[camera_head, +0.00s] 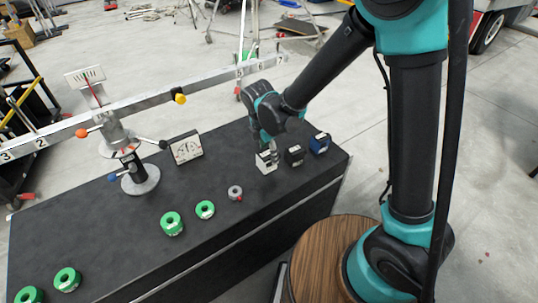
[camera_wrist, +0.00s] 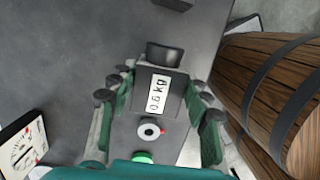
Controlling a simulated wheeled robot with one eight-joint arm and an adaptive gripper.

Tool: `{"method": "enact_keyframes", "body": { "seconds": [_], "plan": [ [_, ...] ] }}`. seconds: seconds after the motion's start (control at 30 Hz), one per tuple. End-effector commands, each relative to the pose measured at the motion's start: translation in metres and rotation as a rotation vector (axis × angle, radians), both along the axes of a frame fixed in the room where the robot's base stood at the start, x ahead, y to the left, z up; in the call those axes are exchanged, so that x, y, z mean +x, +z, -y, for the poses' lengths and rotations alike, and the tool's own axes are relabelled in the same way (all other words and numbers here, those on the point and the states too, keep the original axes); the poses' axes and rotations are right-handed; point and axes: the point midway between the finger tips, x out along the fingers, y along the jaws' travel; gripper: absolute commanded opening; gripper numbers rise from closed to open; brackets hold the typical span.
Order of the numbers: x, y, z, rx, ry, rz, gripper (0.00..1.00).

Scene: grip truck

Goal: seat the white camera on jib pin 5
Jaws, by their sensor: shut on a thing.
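The white camera (camera_head: 265,164) is at the front of the black bench top, at the left of a row of cameras. My gripper (camera_head: 267,150) comes down over it and is shut on it. In the wrist view my gripper (camera_wrist: 158,88) has a finger on each side of a boxy body with a "0.6 kg" label (camera_wrist: 158,95) and a dark round part at its far end. I cannot tell whether it is clear of the bench. The jib beam (camera_head: 150,98) crosses above the bench's back, with numbers along it. Pin 5 is too small to make out surely.
A black camera (camera_head: 294,155) and a blue camera (camera_head: 319,143) stand just right of the white one. Green rings (camera_head: 172,223) and a small grey ring (camera_head: 235,192) lie to the left. A dial box (camera_head: 186,147) and the jib's stand (camera_head: 138,178) are behind.

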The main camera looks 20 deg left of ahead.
Motion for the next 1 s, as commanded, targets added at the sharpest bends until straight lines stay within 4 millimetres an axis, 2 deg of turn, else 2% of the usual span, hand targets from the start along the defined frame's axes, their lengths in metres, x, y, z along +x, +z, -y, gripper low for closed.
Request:
{"method": "enact_keyframes", "body": {
  "seconds": [0.6,1.0],
  "plan": [
    [0.000,0.022,0.000,0.000,0.000,0.000,0.27],
    [0.000,0.025,0.000,0.000,0.000,0.000,0.27]
  ]
}}
